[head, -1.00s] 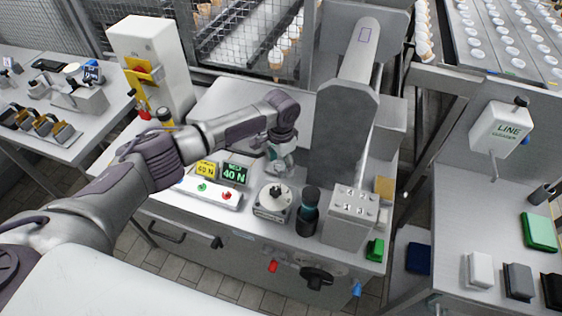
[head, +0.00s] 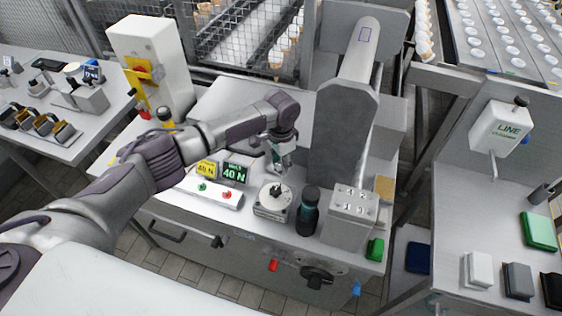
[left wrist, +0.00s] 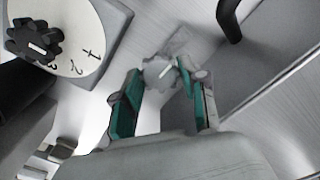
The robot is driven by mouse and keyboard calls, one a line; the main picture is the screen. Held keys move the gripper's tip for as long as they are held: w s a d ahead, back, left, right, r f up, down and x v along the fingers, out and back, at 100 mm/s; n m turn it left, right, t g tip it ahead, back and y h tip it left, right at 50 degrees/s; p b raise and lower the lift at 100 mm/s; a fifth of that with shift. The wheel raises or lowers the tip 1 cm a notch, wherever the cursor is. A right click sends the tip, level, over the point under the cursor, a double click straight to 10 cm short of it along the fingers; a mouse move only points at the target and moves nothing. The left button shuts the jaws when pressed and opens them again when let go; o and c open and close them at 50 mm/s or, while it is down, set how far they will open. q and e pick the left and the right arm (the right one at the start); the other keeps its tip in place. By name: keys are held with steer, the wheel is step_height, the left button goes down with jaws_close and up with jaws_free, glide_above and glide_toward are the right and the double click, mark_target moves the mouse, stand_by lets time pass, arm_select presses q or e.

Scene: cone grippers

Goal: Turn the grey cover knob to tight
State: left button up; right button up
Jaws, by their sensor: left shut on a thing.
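The grey cover knob (left wrist: 158,72) shows in the left wrist view as a small grey lobed knob with a white pointer line, on a grey plate. My left gripper (left wrist: 158,84) has its two green-padded fingers on either side of it and is shut on it. In the head view my left gripper (head: 281,165) points down at the bench behind the dial, and the knob itself is hidden there by the gripper. I cannot read any tight mark beside the knob. My right gripper is not in view.
A black knob on a white numbered dial (head: 273,198) stands close in front of the gripper. A large grey machine column (head: 343,130) rises behind.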

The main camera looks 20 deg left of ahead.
arm_select(q)
steer(key=m, duration=0.8)
steer(key=shift+m+p, duration=0.3)
steer(key=m, duration=0.4)
steer(key=shift+m, duration=2.2)
steer(key=shift+b, duration=0.3)
steer(key=o, duration=1.1)
steer(key=shift+o, duration=0.2)
steer(key=shift+r, duration=0.1)
